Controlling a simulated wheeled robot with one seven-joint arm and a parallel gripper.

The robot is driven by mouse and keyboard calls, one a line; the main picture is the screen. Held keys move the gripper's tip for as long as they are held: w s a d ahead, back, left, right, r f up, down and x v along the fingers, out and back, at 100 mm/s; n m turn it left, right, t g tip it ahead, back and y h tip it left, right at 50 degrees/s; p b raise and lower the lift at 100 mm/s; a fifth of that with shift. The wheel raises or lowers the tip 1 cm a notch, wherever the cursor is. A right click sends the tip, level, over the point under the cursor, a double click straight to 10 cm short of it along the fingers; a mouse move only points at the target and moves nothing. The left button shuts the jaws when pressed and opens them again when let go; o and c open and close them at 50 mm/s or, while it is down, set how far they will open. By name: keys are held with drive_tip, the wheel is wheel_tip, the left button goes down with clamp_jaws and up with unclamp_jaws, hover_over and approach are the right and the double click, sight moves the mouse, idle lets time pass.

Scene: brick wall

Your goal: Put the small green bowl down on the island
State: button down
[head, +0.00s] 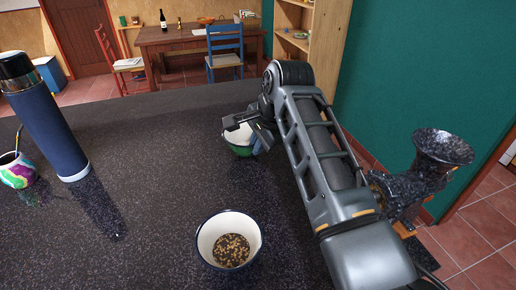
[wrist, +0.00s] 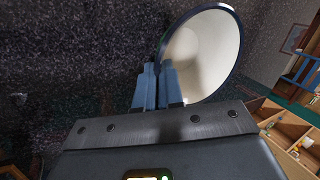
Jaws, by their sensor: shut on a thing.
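The small green bowl (head: 239,150) has a white inside and a dark rim. My gripper (head: 255,141) is shut on its right side in the head view. In the wrist view the bowl's white inside (wrist: 212,50) faces the camera, and my gripper's blue fingers (wrist: 160,80) pinch its rim. The bowl is over the far right part of the dark speckled island top (head: 150,150). I cannot tell whether its base touches the surface.
A white bowl with a dark rim and grains (head: 230,240) stands near the front. A blue flask (head: 50,125) and a colourful cup (head: 17,170) stand at the left. The island's middle is clear. A wooden table (head: 180,42) and blue chair (head: 224,45) are beyond.

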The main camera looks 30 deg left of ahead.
drive_tip(key=shift+f, duration=1)
drive_tip(key=c, duration=1.3)
unclamp_jaws()
drive_tip(key=shift+f, duration=0.15)
drive_tip(key=b+v, duration=0.1)
drive_tip(key=v, duration=1.1)
